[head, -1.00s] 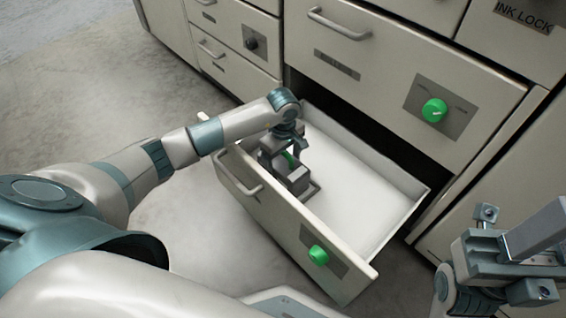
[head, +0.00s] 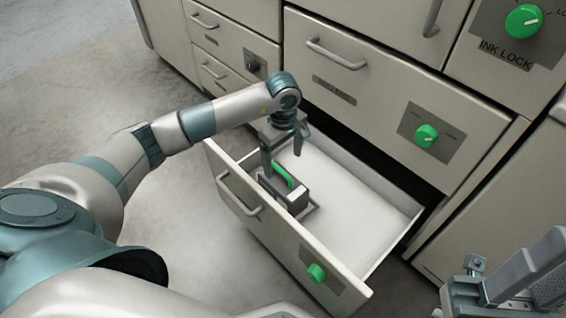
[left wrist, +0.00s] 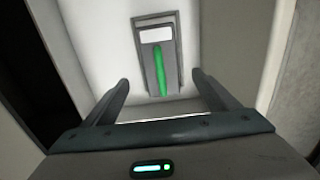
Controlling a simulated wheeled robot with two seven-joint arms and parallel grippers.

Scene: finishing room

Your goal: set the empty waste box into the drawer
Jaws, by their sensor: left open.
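The waste box (head: 291,198) is small and grey with a green handle (head: 282,174). It stands inside the open drawer (head: 357,209), near the drawer's front left part. In the left wrist view the box (left wrist: 149,68) lies beyond the fingertips, with a white patch and the green bar on it. My left gripper (head: 285,152) is open and empty, above the box and apart from it. Its two fingers (left wrist: 160,82) show spread in the left wrist view. My right gripper (head: 505,288) is partly in view at the lower right; its jaw state is unclear.
The drawer front has a bar handle (head: 238,196) and a green knob (head: 317,273). A closed drawer (head: 375,80) with a green knob is above it, and an INK LOCK panel (head: 507,52) at upper right. The floor (head: 70,125) at left is clear.

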